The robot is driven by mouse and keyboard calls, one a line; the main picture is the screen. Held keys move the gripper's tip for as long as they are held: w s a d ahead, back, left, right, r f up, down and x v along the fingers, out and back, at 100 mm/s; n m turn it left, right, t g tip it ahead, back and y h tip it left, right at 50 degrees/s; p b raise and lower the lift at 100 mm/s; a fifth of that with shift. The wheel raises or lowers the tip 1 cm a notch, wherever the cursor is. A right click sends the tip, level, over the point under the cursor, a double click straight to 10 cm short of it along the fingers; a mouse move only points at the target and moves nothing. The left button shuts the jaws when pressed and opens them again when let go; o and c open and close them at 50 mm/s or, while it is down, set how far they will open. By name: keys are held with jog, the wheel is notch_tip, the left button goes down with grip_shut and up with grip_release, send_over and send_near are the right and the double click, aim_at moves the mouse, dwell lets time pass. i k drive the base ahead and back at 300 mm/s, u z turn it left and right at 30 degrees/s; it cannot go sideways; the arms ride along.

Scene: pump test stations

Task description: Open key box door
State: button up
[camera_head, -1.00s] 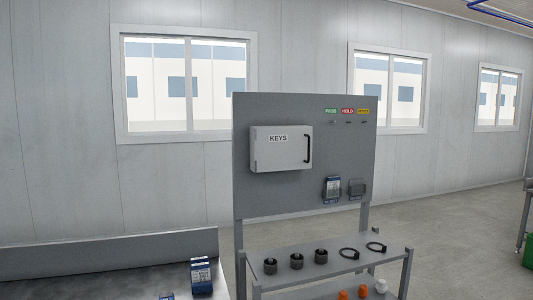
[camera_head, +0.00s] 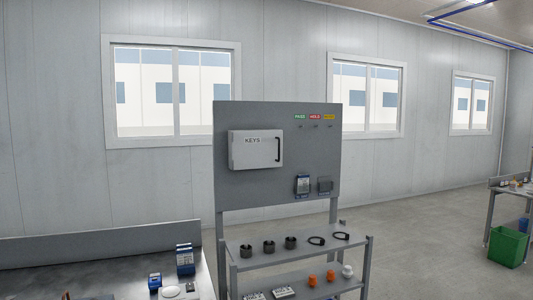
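The key box (camera_head: 250,153) is a light grey box labelled KEYS, mounted on the upper left of a grey upright panel (camera_head: 275,185). Its door is shut flat against the box. A dark vertical handle (camera_head: 278,150) is on the door's right side. My gripper and arm are not in view.
Below the panel is a shelf (camera_head: 330,252) with dark round parts, black loops, and orange and white pieces lower down. A dark bench (camera_head: 115,275) with blue boxes (camera_head: 185,258) is at lower left. A green bin (camera_head: 507,247) stands at right. Open floor (camera_head: 425,225) lies between.

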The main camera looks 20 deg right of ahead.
aim_at(251, 149)
jog(key=u, duration=0.05)
jog(key=k, duration=0.5)
jog(key=z, duration=1.1)
jog(key=i, duration=1.15)
jog(key=z, duration=0.35)
jog(key=i, duration=1.05)
jog(key=u, duration=1.2)
jog(key=i, duration=0.7)
jog(key=u, duration=0.75)
